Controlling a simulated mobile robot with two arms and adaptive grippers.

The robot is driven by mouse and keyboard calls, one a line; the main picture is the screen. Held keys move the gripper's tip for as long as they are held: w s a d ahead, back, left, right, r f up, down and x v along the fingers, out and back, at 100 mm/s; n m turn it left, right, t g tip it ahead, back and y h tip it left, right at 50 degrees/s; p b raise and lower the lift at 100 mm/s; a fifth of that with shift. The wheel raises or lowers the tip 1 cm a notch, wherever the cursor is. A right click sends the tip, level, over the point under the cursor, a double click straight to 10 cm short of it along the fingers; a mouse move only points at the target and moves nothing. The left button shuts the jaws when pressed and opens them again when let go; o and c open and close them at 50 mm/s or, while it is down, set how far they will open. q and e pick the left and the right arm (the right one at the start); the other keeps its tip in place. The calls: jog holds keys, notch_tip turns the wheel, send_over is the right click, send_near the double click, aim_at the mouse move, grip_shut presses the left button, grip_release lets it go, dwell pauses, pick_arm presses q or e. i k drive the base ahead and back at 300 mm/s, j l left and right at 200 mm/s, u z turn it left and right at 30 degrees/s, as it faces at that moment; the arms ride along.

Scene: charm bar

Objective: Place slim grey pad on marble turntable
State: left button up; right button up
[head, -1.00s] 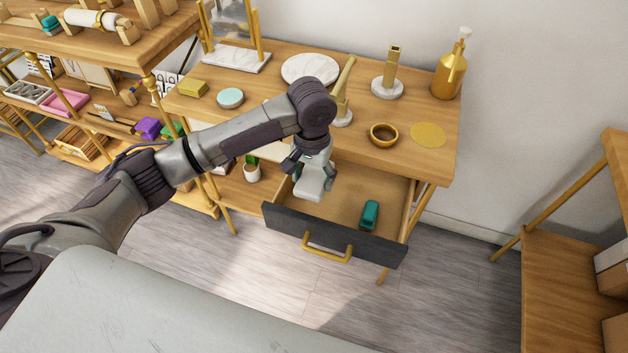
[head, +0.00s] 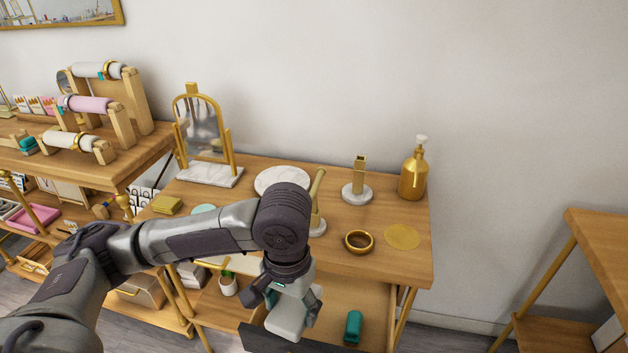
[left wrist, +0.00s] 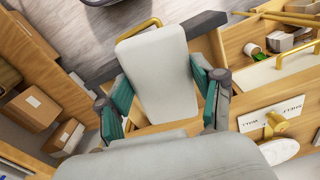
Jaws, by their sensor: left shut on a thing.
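The slim grey pad (left wrist: 158,70) is held in my left gripper (left wrist: 160,95), between its teal-lined fingers. In the head view my left gripper (head: 290,298) hangs over the open drawer with the pad (head: 286,318) below its fingers. The round white marble turntable (head: 281,180) lies on the wooden table top, farther back than the gripper. Its front is partly hidden by my arm. My right gripper is not in view.
A brass stand with a marble base (head: 317,215) is close in front of the turntable. A mirror stand (head: 208,172), a gold bottle (head: 413,172), a brass bowl (head: 358,241) and a yellow pad (head: 167,205) share the table. A teal object (head: 353,325) lies in the drawer.

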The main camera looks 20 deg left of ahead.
aim_at(283, 181)
jog(key=j+z, duration=0.4)
jog(key=j, duration=0.35)
jog(key=k+j+z, duration=0.1)
jog(key=j+z, duration=0.25)
jog(key=j, duration=0.4)
